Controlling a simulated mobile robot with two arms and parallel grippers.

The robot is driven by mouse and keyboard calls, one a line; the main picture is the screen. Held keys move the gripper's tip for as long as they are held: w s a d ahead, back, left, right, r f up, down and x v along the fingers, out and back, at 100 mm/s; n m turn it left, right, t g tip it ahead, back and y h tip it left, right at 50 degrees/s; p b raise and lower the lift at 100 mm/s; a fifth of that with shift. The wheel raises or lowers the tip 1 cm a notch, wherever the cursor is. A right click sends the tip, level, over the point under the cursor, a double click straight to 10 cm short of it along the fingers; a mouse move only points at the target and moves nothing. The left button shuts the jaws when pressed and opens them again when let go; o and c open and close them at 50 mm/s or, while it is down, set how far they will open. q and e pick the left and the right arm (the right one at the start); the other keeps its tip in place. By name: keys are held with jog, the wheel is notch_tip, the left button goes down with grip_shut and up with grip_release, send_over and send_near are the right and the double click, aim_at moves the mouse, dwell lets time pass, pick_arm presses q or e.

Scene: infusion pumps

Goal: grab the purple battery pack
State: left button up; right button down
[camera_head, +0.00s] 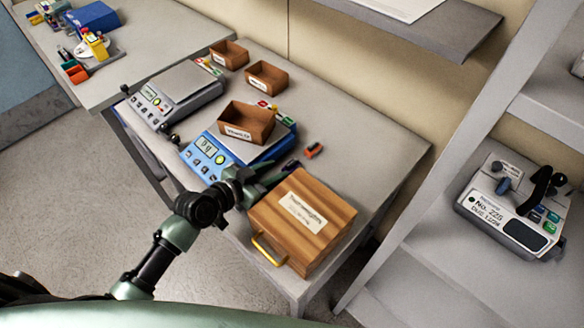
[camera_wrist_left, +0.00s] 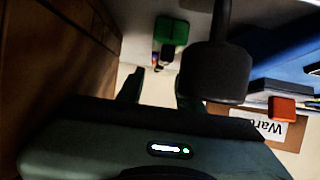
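A small dark purple piece, which looks like the purple battery pack (camera_head: 291,165), lies on the table between the blue scale and the wooden box, just beyond my left gripper (camera_head: 268,177). My left gripper is low over the table, its fingers pointing right. In the left wrist view the two fingers of my left gripper (camera_wrist_left: 158,92) stand apart with a clear gap and nothing between them. A green block and small dark and red pieces (camera_wrist_left: 162,55) show beyond the fingertips; I cannot tell which is the purple pack. My right gripper is not in view.
The wooden box (camera_head: 305,222) with a yellow handle stands close to the gripper. The blue scale (camera_head: 212,152) bears a brown bin (camera_head: 246,122). An orange and dark piece (camera_head: 314,150) lies beyond. A grey scale (camera_head: 176,95) stands behind left; the table's right side is clear.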

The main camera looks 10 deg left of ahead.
aim_at(289, 164)
pick_arm(q)
jog(key=b+x, duration=0.1)
jog(key=x, duration=0.3)
jog(key=shift+w+d, duration=0.15)
jog(key=shift+d, duration=0.05)
grip_shut()
